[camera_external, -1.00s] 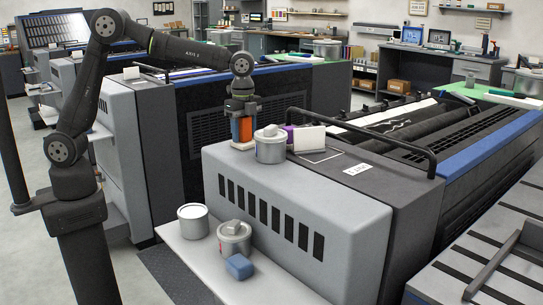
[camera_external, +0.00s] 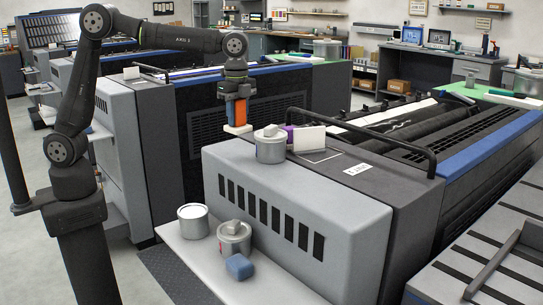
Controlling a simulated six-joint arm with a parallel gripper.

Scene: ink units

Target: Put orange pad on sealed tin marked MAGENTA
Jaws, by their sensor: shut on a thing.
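My gripper (camera_external: 237,121) is shut on the orange pad (camera_external: 236,110) and holds it upright above the left end of the grey press cover. A pale edge shows at the pad's lower end. Just right of and below the pad, a grey tin (camera_external: 270,152) stands on the cover with a grey lump on its top. A second grey tin (camera_external: 234,245) with a similar lump on top stands on the lower ledge. Beside it, a tin (camera_external: 193,225) shows a white top. Any colour marking on the tins is too small to read.
A dark rail (camera_external: 390,140) arches over the press. The front of the cover is clear.

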